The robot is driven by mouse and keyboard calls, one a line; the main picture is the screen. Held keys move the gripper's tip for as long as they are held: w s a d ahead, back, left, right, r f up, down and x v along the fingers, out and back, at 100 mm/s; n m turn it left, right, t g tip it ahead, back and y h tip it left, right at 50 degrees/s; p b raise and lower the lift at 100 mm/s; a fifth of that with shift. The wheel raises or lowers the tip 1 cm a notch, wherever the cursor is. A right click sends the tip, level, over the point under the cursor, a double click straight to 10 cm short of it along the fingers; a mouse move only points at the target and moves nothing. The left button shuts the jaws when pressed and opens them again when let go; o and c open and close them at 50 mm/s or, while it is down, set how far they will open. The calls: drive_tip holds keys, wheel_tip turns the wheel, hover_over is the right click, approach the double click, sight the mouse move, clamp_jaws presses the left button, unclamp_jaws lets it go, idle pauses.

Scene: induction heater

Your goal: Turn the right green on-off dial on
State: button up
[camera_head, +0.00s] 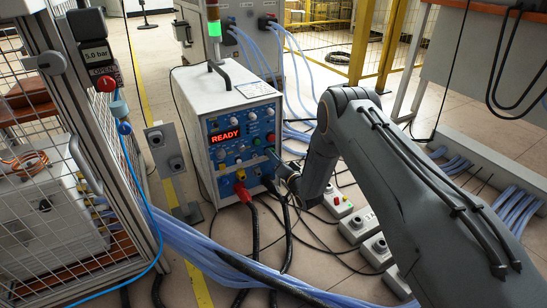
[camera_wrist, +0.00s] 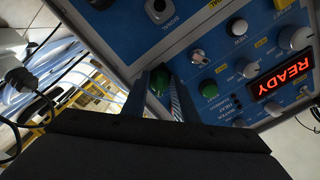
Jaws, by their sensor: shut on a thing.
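The right green on-off dial (camera_wrist: 158,80) shows in the wrist view, on the blue front panel of the induction heater. My gripper (camera_wrist: 158,94) has one finger on each side of it and is shut on it. The dial's lower part is hidden by my gripper. The other green dial (camera_wrist: 208,88) is just to the right in the wrist view, outside the fingers. In the head view my gripper (camera_head: 275,156) reaches the right side of the heater (camera_head: 216,94) panel from the right; the fingers are small and the held dial is hard to make out.
The red READY display (camera_wrist: 282,77) is lit; it also shows in the head view (camera_head: 225,136). Grey and white knobs sit close around the green dials. A red connector (camera_head: 242,192) and thick cables hang below the panel. A mesh cage (camera_head: 90,120) stands left.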

drive_tip(key=shift+d, duration=0.1)
drive_tip(key=o, duration=1)
drive_tip(key=p+v, duration=0.3)
drive_tip(key=v, duration=0.4)
drive_tip(key=shift+s+d, duration=0.25)
drive_tip(key=shift+s, duration=0.1)
